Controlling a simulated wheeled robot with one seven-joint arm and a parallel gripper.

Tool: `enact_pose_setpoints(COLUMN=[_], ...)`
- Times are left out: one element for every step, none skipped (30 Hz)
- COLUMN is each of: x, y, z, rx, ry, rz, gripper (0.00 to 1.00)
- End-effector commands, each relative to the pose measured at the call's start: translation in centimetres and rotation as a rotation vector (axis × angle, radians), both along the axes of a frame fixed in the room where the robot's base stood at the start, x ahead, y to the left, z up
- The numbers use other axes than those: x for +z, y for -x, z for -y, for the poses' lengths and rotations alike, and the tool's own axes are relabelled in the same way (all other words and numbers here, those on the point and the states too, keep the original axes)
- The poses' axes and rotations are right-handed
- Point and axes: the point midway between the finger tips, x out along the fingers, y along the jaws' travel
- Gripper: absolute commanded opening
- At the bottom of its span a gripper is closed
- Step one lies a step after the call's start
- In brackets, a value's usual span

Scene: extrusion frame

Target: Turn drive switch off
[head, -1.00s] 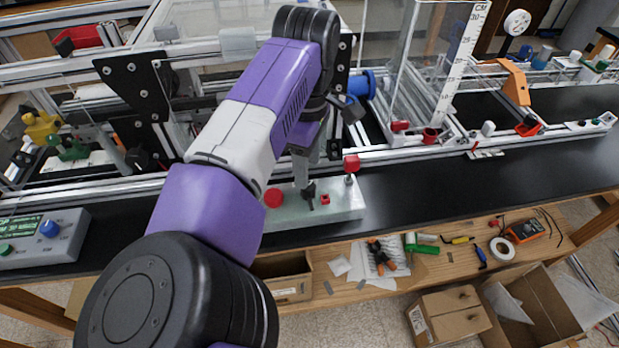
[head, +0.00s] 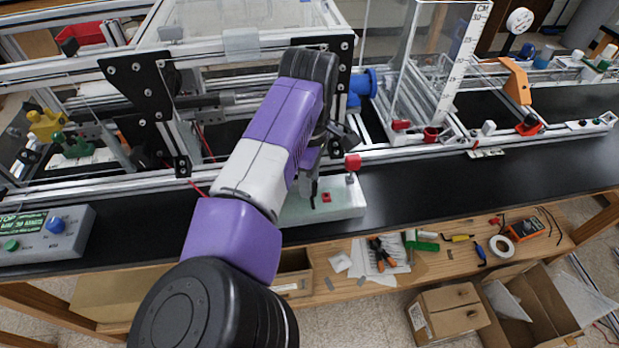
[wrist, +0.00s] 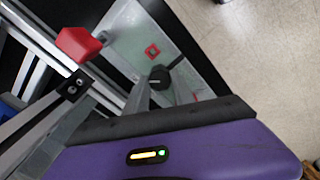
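A pale control box (head: 345,203) sits on the black bench top in front of the frame. It carries a small red square switch (head: 326,198), which also shows in the wrist view (wrist: 152,51). No readable label marks it as the drive switch, and its on or off position is too small to tell. My gripper (head: 314,189) is low over the box, just left of the red switch, partly hidden by my arm. In the wrist view a grey finger-like part runs to a dark rounded end (wrist: 160,77) close beside the switch. Contact and finger opening are unclear.
A red block (head: 353,162) on a post stands at the box's back right; it looms in the wrist view (wrist: 78,44). Frame rails (head: 420,150) run behind. A grey control panel (head: 45,235) with green and blue knobs is at left. Bench right of the box is clear.

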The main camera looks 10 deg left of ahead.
Motion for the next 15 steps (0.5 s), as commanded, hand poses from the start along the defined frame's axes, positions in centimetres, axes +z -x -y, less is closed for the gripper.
enact_pose_setpoints(x=[0.02, 0.02, 0.02, 0.02, 0.02, 0.02, 0.02, 0.02, 0.03, 0.03, 0.03, 0.03, 0.03, 0.03, 0.04], y=[0.03, 0.03, 0.03, 0.03, 0.02, 0.03, 0.03, 0.03, 0.03, 0.04, 0.05, 0.06, 0.07, 0.06, 0.04], z=[-0.02, -0.02, -0.02, -0.02, -0.03, -0.03, -0.04, -0.04, -0.04, -0.05, -0.05, -0.06, -0.07, -0.09, -0.10], rx=[0.000, 0.000, 0.001, 0.002, 0.004, 0.008, 0.013, 0.019, 0.030, 0.039, 0.050, 0.068, 0.083, 0.100, 0.126], ry=[0.000, 0.000, 0.000, 0.000, 0.000, 0.000, 0.000, 0.000, 0.000, 0.000, 0.000, 0.000, 0.000, -0.001, -0.002], rz=[-0.001, -0.001, -0.001, -0.001, -0.001, -0.001, -0.001, -0.001, -0.001, -0.001, -0.002, -0.002, -0.002, -0.002, -0.001], gripper=[0.00, 0.00, 0.00, 0.00, 0.00, 0.00, 0.00, 0.00, 0.00, 0.00, 0.00, 0.00, 0.00, 0.00, 0.00])
